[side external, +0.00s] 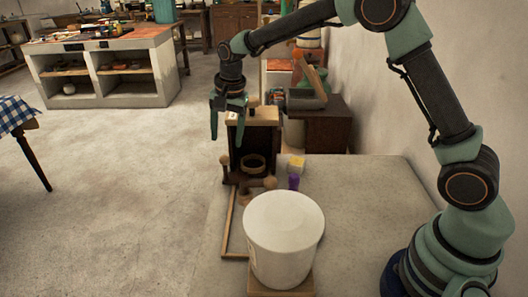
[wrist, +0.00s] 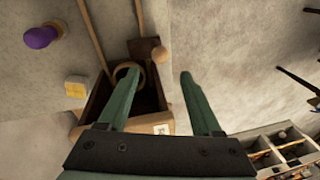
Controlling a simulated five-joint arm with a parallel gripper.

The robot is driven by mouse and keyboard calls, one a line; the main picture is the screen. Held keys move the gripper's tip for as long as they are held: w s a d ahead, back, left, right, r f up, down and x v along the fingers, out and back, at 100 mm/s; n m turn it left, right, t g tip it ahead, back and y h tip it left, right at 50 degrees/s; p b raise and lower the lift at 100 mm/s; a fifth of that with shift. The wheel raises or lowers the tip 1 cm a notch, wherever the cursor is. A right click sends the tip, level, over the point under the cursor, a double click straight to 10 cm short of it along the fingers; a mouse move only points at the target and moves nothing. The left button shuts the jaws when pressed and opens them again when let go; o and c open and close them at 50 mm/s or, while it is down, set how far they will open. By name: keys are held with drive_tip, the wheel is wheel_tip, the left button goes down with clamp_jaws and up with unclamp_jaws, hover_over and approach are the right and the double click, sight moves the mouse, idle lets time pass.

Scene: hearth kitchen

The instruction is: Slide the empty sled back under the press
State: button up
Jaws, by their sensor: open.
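The press (side external: 264,138) looks like a dark, open-fronted wooden box with a pale top, at the far end of the grey table. A pale ring (side external: 254,163) sits low at its front; the ring also shows in the wrist view (wrist: 149,75). A dark board with a round wooden knob (wrist: 159,54) lies beside the ring and appears to be the sled (wrist: 142,47); where it ends under the press is hard to tell. My gripper (side external: 227,138) is open and empty, high at the press's left front. In the wrist view its fingers (wrist: 158,75) overlap the press and ring.
A large white tub (side external: 284,235) stands on a wooden board at the table's near end. Thin wooden rails (side external: 229,222) run along the table's left side. A purple object (side external: 293,182) and a yellow-and-white block (side external: 296,164) stand right of the press. Open floor lies left.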

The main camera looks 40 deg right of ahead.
drive_tip(key=r, duration=0.3)
drive_tip(key=s+r, duration=0.1)
drive_tip(key=r, duration=0.1)
drive_tip(key=shift+d+r, duration=0.1)
drive_tip(key=shift+r, duration=0.2)
drive_tip(key=s+d+r+n+t, duration=0.1)
drive_tip(key=s+d+r+n, duration=0.1)
drive_tip(key=s+r+n, duration=0.3)
drive_tip(key=s+d+r+n+t, duration=0.1)
drive_tip(key=s+d+r, duration=0.15)
drive_tip(key=s, duration=0.45)
drive_tip(key=s+d+f+n+t, duration=0.1)
drive_tip(key=s+n, duration=0.4)
drive_tip(key=s, duration=0.6)
drive_tip(key=shift+d+f+t, duration=0.3)
drive_tip(key=shift+d+f, duration=0.2)
drive_tip(key=shift+f, duration=0.3)
